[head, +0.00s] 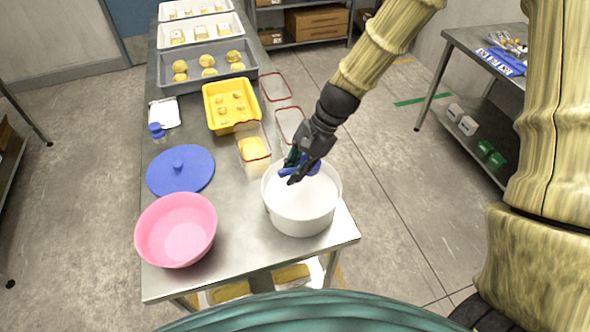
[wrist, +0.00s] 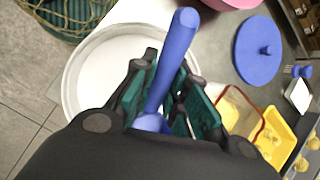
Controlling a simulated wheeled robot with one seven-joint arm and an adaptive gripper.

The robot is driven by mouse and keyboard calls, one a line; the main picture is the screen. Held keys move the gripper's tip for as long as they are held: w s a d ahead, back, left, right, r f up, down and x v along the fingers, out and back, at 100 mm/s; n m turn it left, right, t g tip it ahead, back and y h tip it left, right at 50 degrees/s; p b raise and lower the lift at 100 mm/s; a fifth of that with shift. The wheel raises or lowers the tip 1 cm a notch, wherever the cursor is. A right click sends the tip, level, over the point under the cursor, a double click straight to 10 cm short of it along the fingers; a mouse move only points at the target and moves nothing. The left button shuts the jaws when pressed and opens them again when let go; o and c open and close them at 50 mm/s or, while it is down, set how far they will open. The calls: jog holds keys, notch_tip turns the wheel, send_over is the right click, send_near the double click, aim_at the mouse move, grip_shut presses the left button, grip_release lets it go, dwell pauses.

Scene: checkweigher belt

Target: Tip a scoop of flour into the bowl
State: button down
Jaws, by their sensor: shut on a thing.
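My gripper (head: 298,170) is shut on the handle of a blue scoop (head: 314,168), over a round white tub (head: 302,221) of white flour (head: 298,199). In the wrist view the scoop's blue handle (wrist: 173,62) rises between the teal fingertips (wrist: 165,95), with the tub's white rim (wrist: 72,72) behind. The scoop's bowl is mostly hidden by my gripper, so I cannot tell whether it holds flour. A pink bowl (head: 177,231) stands at the table's front left. It looks empty, and my gripper is to its right, apart from it.
A blue round lid (head: 180,170) lies behind the pink bowl. A clear container with yellow contents (head: 254,149) and a yellow tray of dough pieces (head: 222,125) stand behind the tub. Bare steel table (head: 236,205) shows between bowl and tub.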

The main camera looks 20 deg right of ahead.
jog(key=shift+w+f+b, duration=0.1)
jog(key=shift+f+b, duration=0.2)
jog(key=shift+f, duration=0.35)
jog(key=shift+s+d+f+b, duration=0.15)
jog(key=shift+f+b, duration=1.45)
jog(key=shift+f, duration=1.05)
jog(key=shift+s+a+f+b, duration=0.15)
jog(key=shift+f+b, duration=1.4)
jog(key=shift+f, duration=1.05)
jog(key=shift+d+r, duration=0.1)
jog(key=shift+r+p, duration=5.15)
jog(key=shift+r, duration=0.75)
